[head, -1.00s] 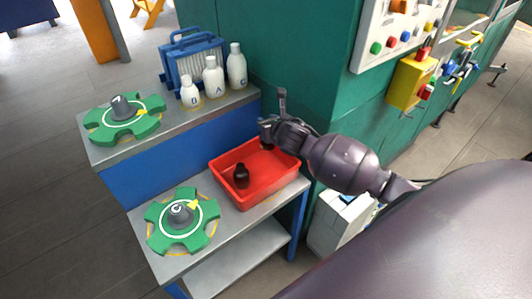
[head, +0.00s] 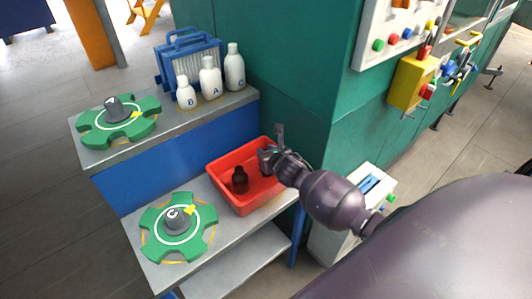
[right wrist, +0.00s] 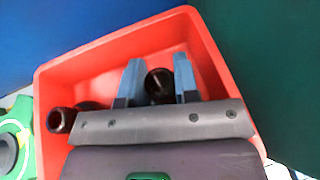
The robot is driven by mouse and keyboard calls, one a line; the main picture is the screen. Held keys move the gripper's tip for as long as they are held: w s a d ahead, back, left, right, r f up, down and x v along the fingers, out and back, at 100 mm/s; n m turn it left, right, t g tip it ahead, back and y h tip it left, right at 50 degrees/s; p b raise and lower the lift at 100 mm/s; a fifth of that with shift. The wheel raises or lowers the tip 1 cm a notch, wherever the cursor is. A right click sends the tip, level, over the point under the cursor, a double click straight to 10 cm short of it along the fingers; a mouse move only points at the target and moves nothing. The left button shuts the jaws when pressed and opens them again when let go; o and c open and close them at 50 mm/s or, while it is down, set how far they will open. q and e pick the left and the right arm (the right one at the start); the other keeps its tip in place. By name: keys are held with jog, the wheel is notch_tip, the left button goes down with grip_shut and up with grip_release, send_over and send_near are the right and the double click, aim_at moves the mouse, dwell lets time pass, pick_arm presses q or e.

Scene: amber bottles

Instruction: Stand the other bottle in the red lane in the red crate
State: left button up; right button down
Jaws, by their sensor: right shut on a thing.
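The red crate (head: 221,194) stands on the lower grey shelf. It also fills the middle of the right wrist view (right wrist: 95,54). A dark bottle (head: 240,182) stands upright in its left part and shows at the left in the right wrist view (right wrist: 61,120). My right gripper (head: 267,159) is over the back right part of the crate. In the right wrist view, its blue-grey fingers (right wrist: 158,82) are shut on a second dark bottle (right wrist: 159,87), seen end-on. The head view hides most of this bottle, and I cannot tell whether it touches the crate floor. My left gripper is not in view.
A green handwheel marked C (head: 178,226) lies left of the crate. Another green handwheel (head: 117,121) and several white bottles (head: 209,79) stand on the upper shelf. A green cabinet wall (head: 300,95) rises close behind the crate.

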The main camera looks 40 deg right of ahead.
jog(key=shift+r, duration=0.15)
jog(key=c, duration=0.9)
grip_release()
jog(key=shift+o, duration=0.2)
